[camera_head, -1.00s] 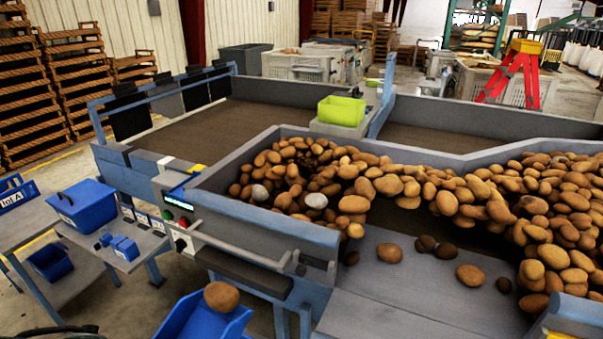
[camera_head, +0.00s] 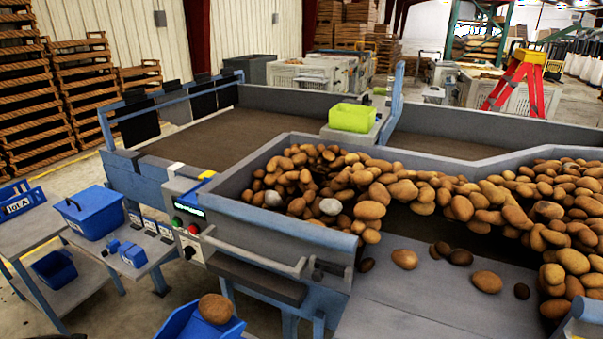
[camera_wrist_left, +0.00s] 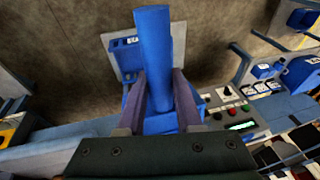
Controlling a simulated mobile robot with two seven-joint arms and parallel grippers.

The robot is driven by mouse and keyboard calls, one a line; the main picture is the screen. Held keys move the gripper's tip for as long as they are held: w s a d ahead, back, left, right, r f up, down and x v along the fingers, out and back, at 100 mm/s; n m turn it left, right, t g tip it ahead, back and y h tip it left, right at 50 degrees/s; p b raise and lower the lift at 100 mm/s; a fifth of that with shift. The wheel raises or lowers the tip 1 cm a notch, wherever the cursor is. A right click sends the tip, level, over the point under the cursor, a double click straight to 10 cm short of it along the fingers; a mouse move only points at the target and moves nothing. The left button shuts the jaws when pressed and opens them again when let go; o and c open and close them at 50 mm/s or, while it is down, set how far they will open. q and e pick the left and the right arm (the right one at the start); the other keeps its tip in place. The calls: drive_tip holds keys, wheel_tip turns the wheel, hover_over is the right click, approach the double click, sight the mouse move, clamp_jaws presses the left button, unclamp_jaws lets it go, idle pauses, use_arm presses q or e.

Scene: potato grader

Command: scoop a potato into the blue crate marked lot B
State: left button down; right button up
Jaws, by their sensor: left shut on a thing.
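A blue scoop (camera_head: 190,326) shows at the bottom edge of the head view, with one brown potato (camera_head: 215,308) resting in it. The rest of the scoop is cut off. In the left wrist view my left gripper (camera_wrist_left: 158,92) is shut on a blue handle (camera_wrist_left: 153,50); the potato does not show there. A blue crate (camera_head: 92,214) stands on the side table at left. I cannot read a lot B mark on it. Another blue crate at the far left edge carries a white tag (camera_head: 17,207) that seems to read lot A. My right gripper is not in view.
The grader's hopper (camera_head: 270,232) is piled with potatoes, several lying loose on its grey chute (camera_head: 420,300). A control panel (camera_head: 187,222) and rail stand between it and the side table. Small blue blocks (camera_head: 132,254) lie on the table; a dark blue bin (camera_head: 54,268) sits below.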

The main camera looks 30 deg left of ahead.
use_arm(q)
wheel_tip(320, 180, down, 33)
drive_tip(key=b, duration=3)
drive_tip(key=shift+f, duration=0.2)
